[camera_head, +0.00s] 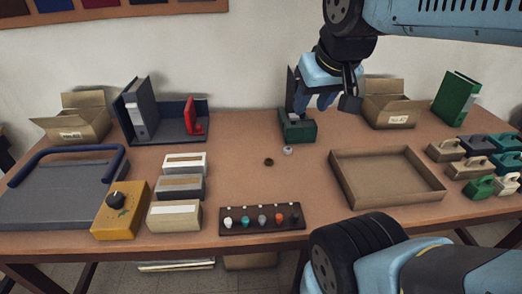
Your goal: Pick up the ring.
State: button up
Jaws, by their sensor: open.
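Two small round things lie on the brown table (235,140) near its middle. One is a dark brown ring-like piece (268,161); the other is a pale grey ring-like piece (288,150) just right of and behind it. I cannot tell which is the ring.
A dark rack with several coloured knobs (240,228) lies at the front edge. Three small boxes (175,213) and a yellow box (118,220) stand left.

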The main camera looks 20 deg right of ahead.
jog(key=shift+w, duration=0.1)
jog(key=o, duration=0.3)
jog(key=shift+w+a, duration=0.1)
jog(key=shift+w, duration=0.05)
jog(key=shift+o, duration=0.7)
jog(key=w+f+n+g+h, duration=0.1)
jog(key=w+f+n, duration=0.1)
jog(key=w+n, duration=0.2)
jog(key=w, duration=0.3)
jog(key=shift+f+n+g, duration=0.4)
jog(key=n+g+h, duration=0.3)
jog(key=n+h, duration=0.1)
jog(key=n, duration=1.1)
send_over(269, 160)
jog(key=a, duration=0.6)
notch_tip(269, 160, down, 19)
jog(key=x, duration=0.9)
jog(key=s+x, duration=0.1)
jog(key=x, duration=0.3)
jog(key=shift+w+a+f, duration=0.1)
jog(key=shift+f, duration=0.2)
